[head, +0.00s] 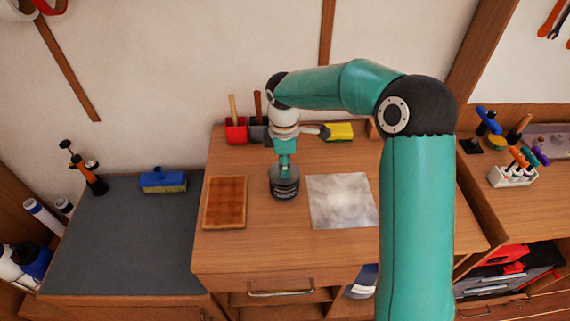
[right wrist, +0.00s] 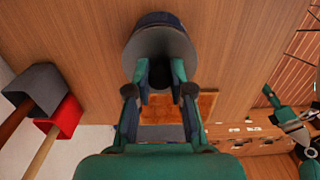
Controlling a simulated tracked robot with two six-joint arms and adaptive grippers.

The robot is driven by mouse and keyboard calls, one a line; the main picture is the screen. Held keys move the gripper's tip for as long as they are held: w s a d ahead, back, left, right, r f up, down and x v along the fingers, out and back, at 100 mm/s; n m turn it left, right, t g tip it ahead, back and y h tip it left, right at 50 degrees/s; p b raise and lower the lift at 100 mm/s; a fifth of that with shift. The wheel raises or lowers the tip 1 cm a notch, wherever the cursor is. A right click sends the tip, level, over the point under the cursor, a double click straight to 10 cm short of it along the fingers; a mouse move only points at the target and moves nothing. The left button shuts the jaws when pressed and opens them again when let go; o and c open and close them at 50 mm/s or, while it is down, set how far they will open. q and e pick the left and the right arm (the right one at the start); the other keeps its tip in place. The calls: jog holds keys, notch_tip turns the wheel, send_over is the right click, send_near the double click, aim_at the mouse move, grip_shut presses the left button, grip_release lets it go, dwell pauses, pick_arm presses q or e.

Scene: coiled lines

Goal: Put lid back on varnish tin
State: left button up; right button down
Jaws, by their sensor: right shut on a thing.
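The varnish tin (head: 285,191), dark with a pale label band, stands upright on the wooden bench between a brown wooden panel and a pale square sheet. My right gripper (head: 284,170) points down over it. In the right wrist view my right gripper (right wrist: 160,80) is shut on the middle of the grey round lid (right wrist: 150,48), its fingers hiding the grasped part. The tin's dark side (right wrist: 160,18) shows past the lid's edge. The lid lies over the tin's top; I cannot tell whether it is fully seated. My left gripper (right wrist: 268,95) seems to show small at the right; its jaws are unclear.
The brown panel (head: 225,203) lies left of the tin and the pale sheet (head: 342,201) right. The bench front is clear.

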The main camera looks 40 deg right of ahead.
jog(key=shift+c, duration=2.4)
grip_release()
jog(key=shift+r, duration=0.1)
jog(key=shift+r+p, duration=2.8)
jog(key=shift+r, duration=0.6)
grip_shut()
